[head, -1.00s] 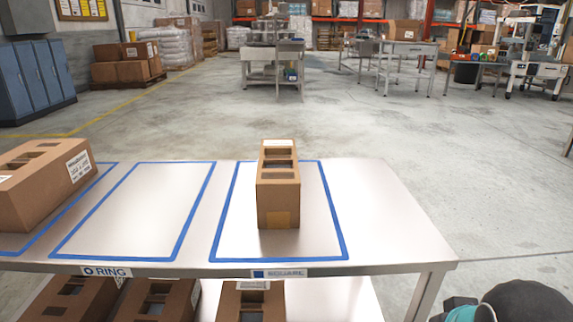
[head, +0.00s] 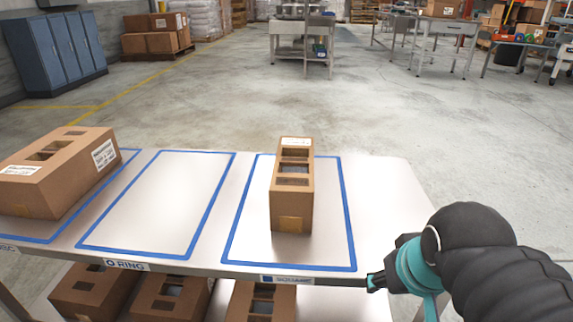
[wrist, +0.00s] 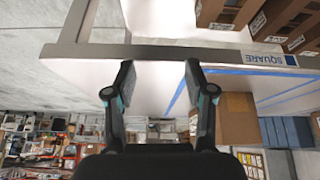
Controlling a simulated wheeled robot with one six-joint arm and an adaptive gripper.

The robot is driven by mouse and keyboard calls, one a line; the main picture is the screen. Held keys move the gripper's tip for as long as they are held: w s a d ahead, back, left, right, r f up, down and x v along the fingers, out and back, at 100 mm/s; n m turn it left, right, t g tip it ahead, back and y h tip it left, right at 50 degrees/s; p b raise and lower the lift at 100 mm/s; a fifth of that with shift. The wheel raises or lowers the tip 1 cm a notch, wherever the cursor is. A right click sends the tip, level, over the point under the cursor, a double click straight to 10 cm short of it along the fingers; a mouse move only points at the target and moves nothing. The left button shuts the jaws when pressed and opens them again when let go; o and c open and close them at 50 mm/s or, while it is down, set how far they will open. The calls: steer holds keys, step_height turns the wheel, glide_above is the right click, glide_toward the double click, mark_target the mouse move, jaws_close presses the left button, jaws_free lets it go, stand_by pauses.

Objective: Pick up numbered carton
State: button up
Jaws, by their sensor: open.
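A brown carton (head: 291,200) with cut-out openings and a white label on top stands upright inside the blue outline marked SQUARE on the metal table (head: 392,215). It also shows in the wrist view (wrist: 236,120), right of the fingers and partly behind one. My gripper (wrist: 158,72) is open and empty, its two fingers apart in front of the table edge. In the head view my arm is at the lower right, right of the carton and clear of it. I cannot read a number on the carton.
Another carton (head: 55,175) lies in the left outline. The RING outline (head: 160,200) between them is empty. Several cartons (head: 165,298) sit on the shelf below. A blue cabinet (head: 55,55) and workbenches stand farther back, with open floor between.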

steer(key=w+r+n+p, duration=0.2)
steer(key=w+r+p, duration=0.15)
steer(key=r, duration=0.55)
step_height(320, 180, up, 10)
steer(key=n+g+h, duration=0.1)
steer(key=n+g, duration=0.4)
steer(key=n, duration=1)
glide_above(294, 159)
steer(key=a, duration=0.2)
steer(key=f, duration=0.4)
steer(key=d+f+b, duration=0.1)
steer(key=f, duration=0.3)
steer(key=d+f, duration=0.1)
steer(key=f, duration=0.4)
steer(key=shift+f+b, duration=0.1)
steer(key=shift+b, duration=0.25)
steer(key=shift+c, duration=0.2)
jaws_close()
